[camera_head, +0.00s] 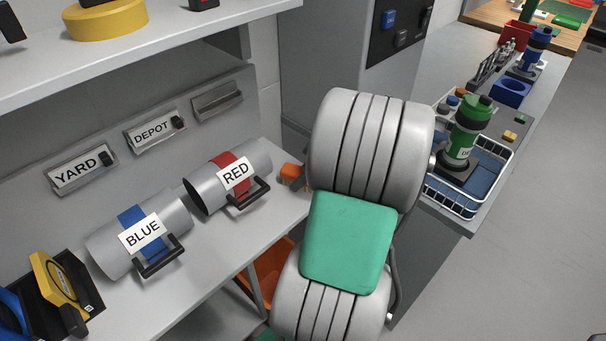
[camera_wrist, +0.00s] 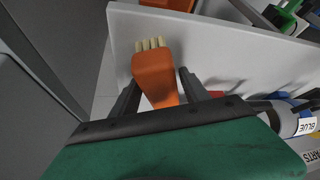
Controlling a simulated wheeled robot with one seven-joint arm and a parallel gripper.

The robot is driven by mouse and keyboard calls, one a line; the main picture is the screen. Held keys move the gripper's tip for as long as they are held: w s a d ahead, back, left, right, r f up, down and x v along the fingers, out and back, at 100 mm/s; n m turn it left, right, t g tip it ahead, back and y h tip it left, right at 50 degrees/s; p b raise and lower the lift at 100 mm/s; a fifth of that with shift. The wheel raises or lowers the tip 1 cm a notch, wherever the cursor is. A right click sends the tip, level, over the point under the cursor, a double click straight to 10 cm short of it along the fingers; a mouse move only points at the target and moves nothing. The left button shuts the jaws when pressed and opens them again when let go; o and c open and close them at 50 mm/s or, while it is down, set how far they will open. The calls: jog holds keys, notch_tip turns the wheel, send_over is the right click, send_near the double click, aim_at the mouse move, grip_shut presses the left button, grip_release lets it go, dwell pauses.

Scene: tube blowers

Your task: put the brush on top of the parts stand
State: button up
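The brush (camera_wrist: 155,75) has an orange body and pale bristles. In the wrist view it lies between the two fingers of my gripper (camera_wrist: 160,84), bristles pointing away from the palm, and the fingers look closed on its sides. In the head view a small orange part, likely the brush (camera_head: 291,175), shows beside my arm near the shelf's right end; my arm hides the gripper there.
Grey tubes labelled BLUE (camera_head: 140,235) and RED (camera_head: 228,178) lie on the shelf, handles facing out. An upper shelf (camera_head: 150,55) overhangs them. An orange bin (camera_head: 265,275) sits below. A wire basket (camera_head: 465,205) with a green bottle stands on the right counter.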

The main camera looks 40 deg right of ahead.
jog(key=shift+o, duration=0.6)
jog(key=shift+r, duration=0.1)
jog(key=shift+r, duration=0.3)
jog(key=p+v, duration=0.1)
jog(key=v, duration=1)
jog(key=shift+s+r, duration=0.2)
jog(key=shift+s, duration=0.05)
